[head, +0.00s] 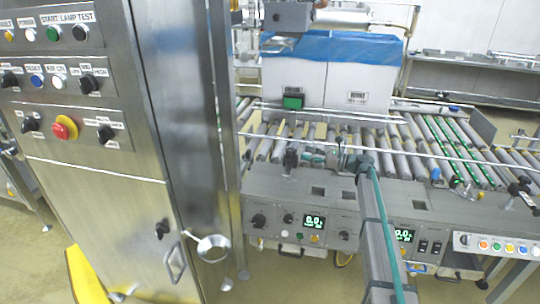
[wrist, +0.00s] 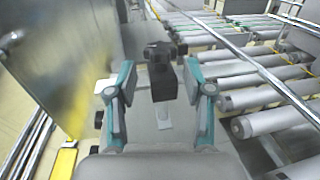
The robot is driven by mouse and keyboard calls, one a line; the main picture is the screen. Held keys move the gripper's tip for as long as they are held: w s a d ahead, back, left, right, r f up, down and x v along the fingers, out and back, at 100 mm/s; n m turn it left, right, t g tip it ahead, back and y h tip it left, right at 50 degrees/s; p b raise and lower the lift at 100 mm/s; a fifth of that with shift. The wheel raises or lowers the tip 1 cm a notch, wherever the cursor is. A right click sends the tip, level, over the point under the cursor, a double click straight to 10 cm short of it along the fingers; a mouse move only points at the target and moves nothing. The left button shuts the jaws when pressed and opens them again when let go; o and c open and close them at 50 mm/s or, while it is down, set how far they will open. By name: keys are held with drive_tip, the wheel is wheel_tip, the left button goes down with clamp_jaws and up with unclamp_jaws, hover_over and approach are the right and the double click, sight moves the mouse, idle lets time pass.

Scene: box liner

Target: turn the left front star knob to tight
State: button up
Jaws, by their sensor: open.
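The left front star knob (head: 291,160) is black and stands on the near side of the roller conveyor, at the left end of the control housing. It also shows in the wrist view as a dark knob (wrist: 161,72) on a post, upper middle. My gripper (head: 314,157) is just right of it in the head view. In the wrist view my gripper (wrist: 157,97) is open, its teal-backed fingers on either side of the knob's line. I cannot tell whether either finger touches it. The knob's lower mounting is partly hidden.
A steel cabinet (head: 100,215) with buttons and switches stands close on the left. A guide rail (head: 400,155) runs along the conveyor rollers (head: 400,135). A white box with blue liner (head: 330,75) sits on the conveyor behind. Display panels (head: 314,222) are below.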

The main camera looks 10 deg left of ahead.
sight(285, 156)
drive_tip(key=x, duration=1)
drive_tip(key=shift+a, duration=0.1)
drive_tip(key=c, duration=1)
drive_tip(key=shift+f, duration=0.1)
